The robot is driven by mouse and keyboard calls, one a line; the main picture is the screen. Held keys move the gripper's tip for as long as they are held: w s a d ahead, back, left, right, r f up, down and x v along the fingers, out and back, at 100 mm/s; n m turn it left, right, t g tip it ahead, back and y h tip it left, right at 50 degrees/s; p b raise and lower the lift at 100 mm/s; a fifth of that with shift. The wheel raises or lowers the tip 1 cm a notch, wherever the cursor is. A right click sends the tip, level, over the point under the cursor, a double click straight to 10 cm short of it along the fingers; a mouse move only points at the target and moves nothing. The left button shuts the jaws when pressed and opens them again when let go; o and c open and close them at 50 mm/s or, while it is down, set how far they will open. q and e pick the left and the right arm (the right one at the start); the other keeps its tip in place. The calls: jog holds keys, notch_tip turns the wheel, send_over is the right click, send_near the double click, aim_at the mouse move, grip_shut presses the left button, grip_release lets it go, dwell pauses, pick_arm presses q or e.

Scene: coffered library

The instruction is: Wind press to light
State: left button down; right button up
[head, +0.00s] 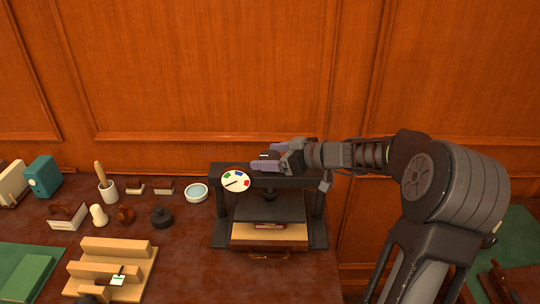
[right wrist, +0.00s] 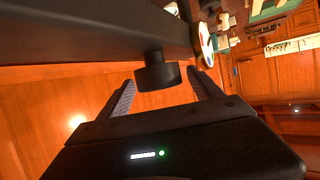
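The black press (head: 319,210) stands on the desk against the panelled wall. A round white dial (head: 236,181) with green, blue and red marks sits at the left of its crossbeam; its thin needle slants, and its exact reading is too small to tell. My right gripper (head: 268,157) is over the crossbeam. In the right wrist view its open fingers (right wrist: 162,78) stand either side of a short black knob (right wrist: 157,75) on a stem, with gaps visible. Under the dark platen (head: 270,207) lies a reddish book (head: 268,225).
Left of the press are a pale bowl (head: 196,193), a black round pot (head: 162,217) and several small tools. A stepped wooden stand (head: 112,262) and a green book (head: 28,279) lie farther left. Bare desk (head: 185,265) shows in front.

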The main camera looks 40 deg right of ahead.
jog(key=c, duration=1.3)
jog(key=shift+f+b, duration=0.2)
jog(key=shift+b, duration=0.65)
jog(key=m+t+h+b, duration=0.1)
jog(key=m+h+b, duration=0.2)
jog(key=b, duration=0.5)
jog(key=shift+a+f+m+h+b, duration=0.1)
jog(key=shift+m+h+b, duration=0.2)
jog(key=shift+h, duration=0.4)
jog(key=shift+r+m+h, duration=0.2)
jog(key=shift+m+h, duration=0.1)
jog(key=shift+m, duration=0.1)
jog(key=shift+r+m+h, duration=0.1)
jog(key=shift+m+h, duration=0.2)
jog(key=shift+h, duration=0.1)
jog(key=shift+r+m+h, duration=0.1)
jog(key=shift+m+h, duration=0.5)
jog(key=shift+h, duration=0.1)
